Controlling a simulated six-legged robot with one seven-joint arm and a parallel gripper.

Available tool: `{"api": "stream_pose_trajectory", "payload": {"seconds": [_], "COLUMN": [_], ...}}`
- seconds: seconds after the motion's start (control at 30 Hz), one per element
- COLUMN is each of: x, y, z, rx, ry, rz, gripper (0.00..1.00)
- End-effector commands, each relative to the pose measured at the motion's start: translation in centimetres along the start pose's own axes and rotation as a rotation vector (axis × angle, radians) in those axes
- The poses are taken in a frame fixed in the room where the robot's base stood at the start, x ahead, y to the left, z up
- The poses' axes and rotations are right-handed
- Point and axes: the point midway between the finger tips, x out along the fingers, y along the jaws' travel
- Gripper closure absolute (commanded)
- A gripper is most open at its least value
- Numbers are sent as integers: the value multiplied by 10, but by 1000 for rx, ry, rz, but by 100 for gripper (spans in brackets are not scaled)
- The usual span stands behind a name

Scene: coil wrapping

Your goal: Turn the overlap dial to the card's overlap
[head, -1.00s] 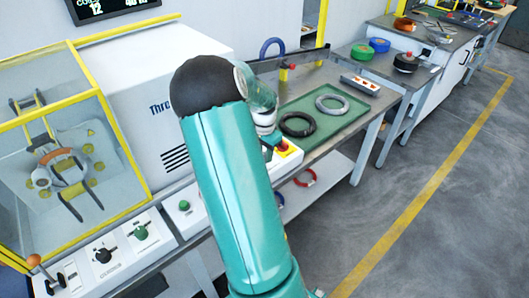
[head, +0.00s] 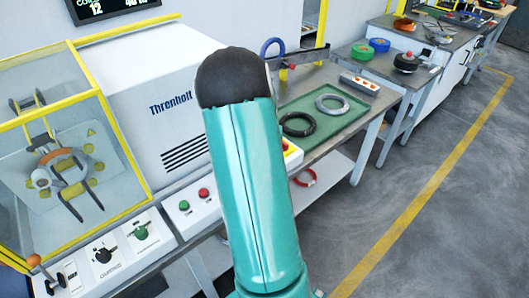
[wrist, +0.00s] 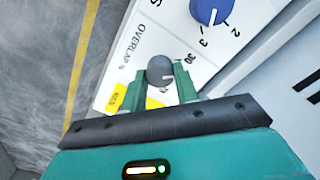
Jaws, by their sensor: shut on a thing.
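In the wrist view the overlap dial (wrist: 159,67) is a dark grey round knob on a white panel (wrist: 125,60) printed "OVERLAP %". My gripper (wrist: 161,76) has one green finger on each side of the knob and is shut on it. The figure 30 shows beside the knob. A small pale mark shows on the knob's lower right; the other scale figures are hidden or too small to read. In the head view my arm hides the gripper and this dial. I cannot make out a card with an overlap value.
A blue dial (wrist: 210,10) with figures 2 and 3 is close by on the same panel. In the head view the white Threnholt cabinet (head: 150,75) and its control panels (head: 103,252) stand left. A green tray (head: 345,118) holds two coils. Open floor (head: 440,220) lies right.

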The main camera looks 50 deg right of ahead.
Motion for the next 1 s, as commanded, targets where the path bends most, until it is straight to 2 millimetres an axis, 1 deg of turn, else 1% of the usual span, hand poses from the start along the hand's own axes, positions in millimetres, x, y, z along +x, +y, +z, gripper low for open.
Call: {"api": "stream_pose_trajectory", "payload": {"seconds": [0.2,0.43,0.7,1.0], "x": [-1,0,0,0], "y": [0,0,0,0], "z": [0,0,0,0], "rx": [-179,-314,-383,-393], "ry": [1,0,0,0], "rz": [-1,-1,-1,0], "gripper": [93,93,93,93]}}
